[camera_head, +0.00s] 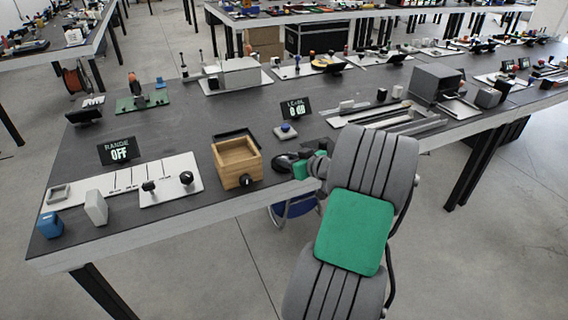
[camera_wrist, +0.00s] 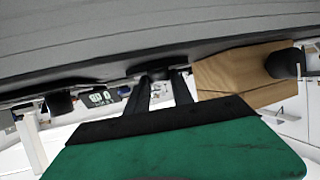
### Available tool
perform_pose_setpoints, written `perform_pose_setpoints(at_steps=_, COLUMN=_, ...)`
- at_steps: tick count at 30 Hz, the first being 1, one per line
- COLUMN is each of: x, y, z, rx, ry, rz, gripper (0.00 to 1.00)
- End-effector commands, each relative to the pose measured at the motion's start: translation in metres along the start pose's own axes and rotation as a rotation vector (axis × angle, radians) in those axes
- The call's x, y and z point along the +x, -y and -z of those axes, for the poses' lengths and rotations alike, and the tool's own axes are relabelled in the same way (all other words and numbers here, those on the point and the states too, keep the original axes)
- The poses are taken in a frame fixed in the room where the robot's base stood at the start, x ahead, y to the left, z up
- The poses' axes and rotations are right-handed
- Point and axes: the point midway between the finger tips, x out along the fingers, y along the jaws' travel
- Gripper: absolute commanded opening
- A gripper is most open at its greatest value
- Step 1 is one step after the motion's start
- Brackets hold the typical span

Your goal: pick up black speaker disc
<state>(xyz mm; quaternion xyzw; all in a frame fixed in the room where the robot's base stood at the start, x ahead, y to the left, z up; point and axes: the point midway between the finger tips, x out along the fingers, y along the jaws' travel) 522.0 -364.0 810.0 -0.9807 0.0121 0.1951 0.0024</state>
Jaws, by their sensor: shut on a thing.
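The black speaker disc (camera_head: 284,161) is a dark round piece at the front edge of the table, right of the wooden box. My gripper (camera_head: 298,168) reaches it from the right, with its fingers at the disc, shut on it. In the wrist view the two dark fingers of my gripper (camera_wrist: 162,82) extend from the green palm, and a dark piece, the disc (camera_wrist: 155,71), shows between their tips. Much of it is hidden there. I cannot tell whether the disc is clear of the tabletop.
An open wooden box (camera_head: 236,163) with a black knob stands just left of the gripper. A small blue-topped button (camera_head: 286,131) and a display sign (camera_head: 296,108) lie behind. Metal rails (camera_head: 390,118) are to the right. A white panel with knobs (camera_head: 168,188) is further left.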

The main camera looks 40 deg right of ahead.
Motion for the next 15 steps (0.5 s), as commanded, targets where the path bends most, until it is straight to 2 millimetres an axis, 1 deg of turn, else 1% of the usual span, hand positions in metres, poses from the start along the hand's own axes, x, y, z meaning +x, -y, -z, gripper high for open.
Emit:
perform_pose_setpoints(at_steps=1, x=0.0, y=0.0001, z=-0.0001, rx=0.0, ry=0.0, rz=0.0, gripper=0.15)
perform_pose_setpoints(at_steps=6, x=-0.0001, y=0.0001, z=-0.0001, rx=0.0, ry=0.0, rz=0.0, gripper=0.01)
perform_pose_setpoints(at_steps=7, x=-0.0001, y=0.0001, z=-0.0002, rx=0.0, ry=0.0, rz=0.0, gripper=0.0)
perform_pose_setpoints(at_steps=15, x=-0.0002, y=-0.0001, z=0.0002, rx=0.0, ry=0.0, rz=0.0, gripper=0.0)
